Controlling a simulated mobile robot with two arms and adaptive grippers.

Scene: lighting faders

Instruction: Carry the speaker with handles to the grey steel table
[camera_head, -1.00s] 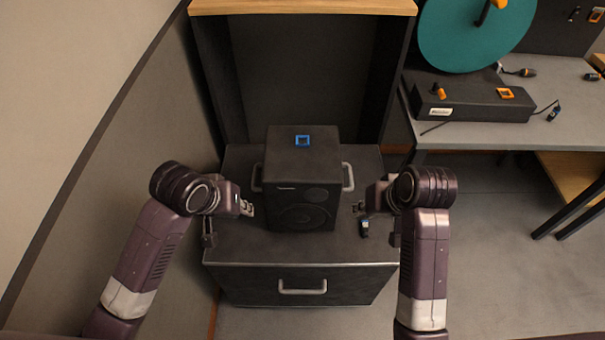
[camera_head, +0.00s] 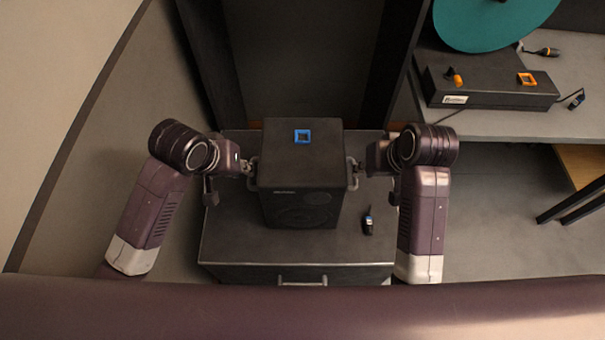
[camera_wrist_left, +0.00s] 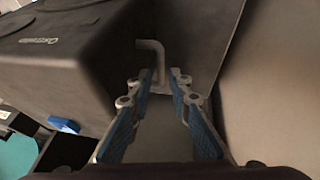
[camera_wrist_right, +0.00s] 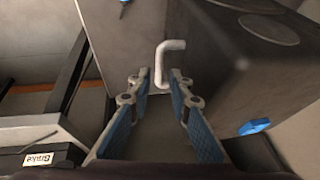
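The speaker (camera_head: 302,155) is a black box with a blue square on top and a pale handle on each side. It stands upright on a dark drawer cabinet (camera_head: 225,235). My left gripper (camera_head: 250,166) is open at its left handle; in the left wrist view that handle (camera_wrist_left: 151,46) reaches down between the parted fingertips (camera_wrist_left: 161,77). My right gripper (camera_head: 355,166) is open at the other handle; in the right wrist view the handle (camera_wrist_right: 164,58) is at the parted fingertips (camera_wrist_right: 160,77). A grey-topped table (camera_head: 480,125) stands at the right.
A small dark item with blue (camera_head: 368,222) lies on the cabinet right of the speaker. A wall is close on the left.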

